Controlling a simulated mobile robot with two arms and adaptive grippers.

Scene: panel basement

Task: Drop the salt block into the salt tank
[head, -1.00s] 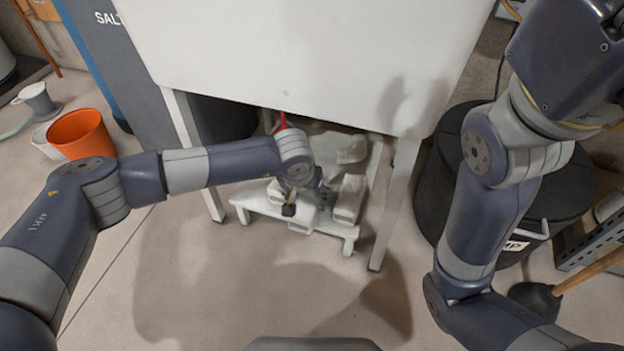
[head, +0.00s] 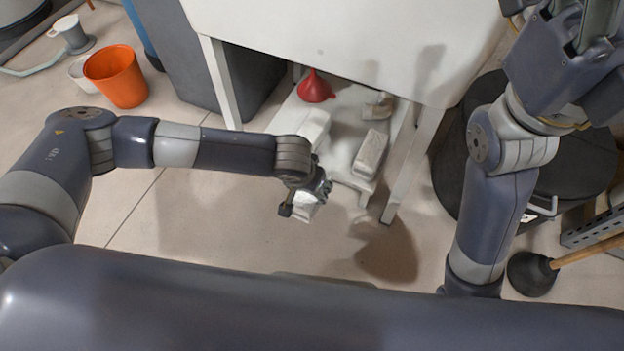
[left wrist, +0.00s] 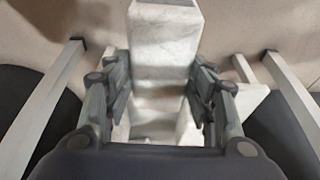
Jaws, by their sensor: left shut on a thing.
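My left gripper (head: 308,197) is shut on a white salt block (head: 304,211), held low in front of the white bench under the sink. In the left wrist view the salt block (left wrist: 163,45) sits between the two fingers and sticks out beyond them. A tall grey bin (head: 182,62), its side marked "SALT" in the earlier frame, stands left of the sink and looks like the salt tank; its top is out of view. My right gripper (head: 575,35) is raised at the top right, cut off by the frame edge, and its opening is unclear.
On the low white bench (head: 345,180) are a red funnel (head: 316,88) and other pale blocks (head: 371,150). The white sink (head: 350,45) overhangs it. An orange bucket (head: 116,78) stands left, a black lidded drum (head: 545,150) and a plunger (head: 532,275) right. The floor in front is clear.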

